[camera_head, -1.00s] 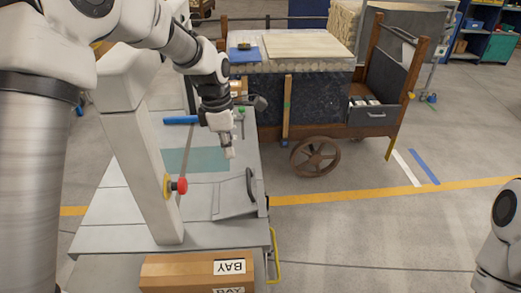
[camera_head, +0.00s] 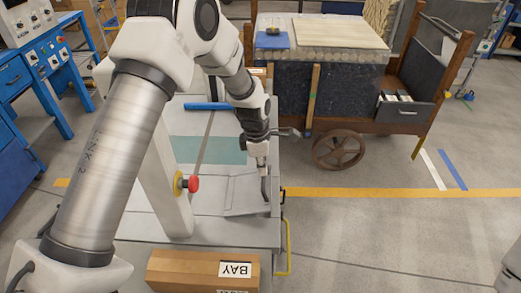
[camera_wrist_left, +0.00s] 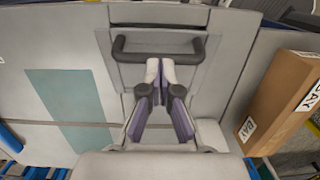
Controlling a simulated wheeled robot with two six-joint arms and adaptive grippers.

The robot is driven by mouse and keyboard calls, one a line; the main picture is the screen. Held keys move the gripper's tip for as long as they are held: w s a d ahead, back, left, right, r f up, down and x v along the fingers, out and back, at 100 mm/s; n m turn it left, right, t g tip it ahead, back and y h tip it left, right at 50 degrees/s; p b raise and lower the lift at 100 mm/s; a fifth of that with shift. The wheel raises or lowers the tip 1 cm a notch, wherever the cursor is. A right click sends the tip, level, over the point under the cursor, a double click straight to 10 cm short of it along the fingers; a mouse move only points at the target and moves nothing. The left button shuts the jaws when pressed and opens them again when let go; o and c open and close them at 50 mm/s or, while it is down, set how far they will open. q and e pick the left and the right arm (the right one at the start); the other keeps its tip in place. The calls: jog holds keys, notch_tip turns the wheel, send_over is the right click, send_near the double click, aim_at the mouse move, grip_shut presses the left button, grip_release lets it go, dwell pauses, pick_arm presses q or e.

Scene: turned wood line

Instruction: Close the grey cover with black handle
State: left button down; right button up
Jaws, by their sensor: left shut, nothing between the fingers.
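The grey cover (camera_head: 243,194) is a panel in the top of the grey machine, left of its right edge. Its black handle (camera_head: 265,188) stands at the cover's right side, partly behind my left gripper. My left gripper (camera_head: 262,164) points down close to the handle. In the left wrist view the black handle (camera_wrist_left: 158,52) crosses ahead of the shut, empty fingertips (camera_wrist_left: 160,64), and the cover (camera_wrist_left: 112,78) lies around and beneath them. I cannot tell whether the fingers touch the handle, or how far the cover is tilted. My right gripper is out of view.
A grey post with a red button (camera_head: 193,184) stands left of the cover. A cardboard box (camera_head: 203,271) labelled BAY is in front. A wooden cart (camera_head: 340,100) stands behind. A blue control desk (camera_head: 40,80) is at the left. Open floor lies right of the machine.

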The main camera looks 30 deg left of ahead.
pick_arm(q)
jog(key=shift+s+f, duration=0.15)
jog(key=shift+f, duration=0.35)
jog(key=shift+w+d+f, duration=0.1)
jog(key=shift+w+f, duration=0.05)
jog(key=shift+w, duration=0.05)
